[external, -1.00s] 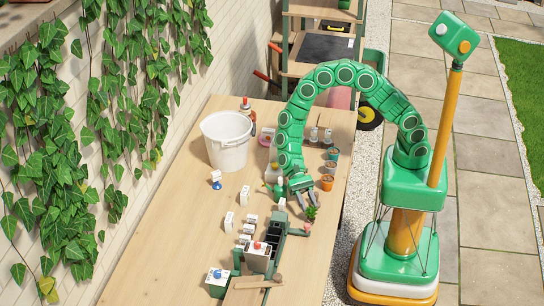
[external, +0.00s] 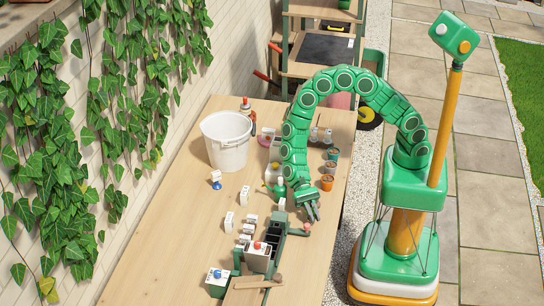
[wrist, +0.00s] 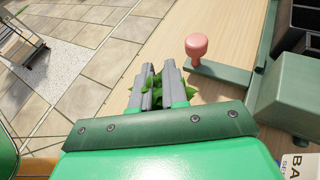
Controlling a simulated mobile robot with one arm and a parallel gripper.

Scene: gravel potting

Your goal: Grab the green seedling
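The green seedling (wrist: 157,92) is mostly hidden by my fingers in the wrist view. Its leaves show in the gap between the two grey fingers and stick out beside them. My gripper (wrist: 158,70) is around the leaves, its fingers apart with a narrow gap. In the external view my gripper (external: 314,216) points down at the table near the right edge and covers the seedling there. The seedling's base is hidden, and I cannot tell whether the fingers touch it.
A pink knob (wrist: 197,46) on a green bar stands just right of my fingers. A green rack with dark compartments (external: 271,243) is left of my gripper. Small pots (external: 327,182) stand behind it. A white bucket (external: 226,150) is at the back left of the table (external: 185,235).

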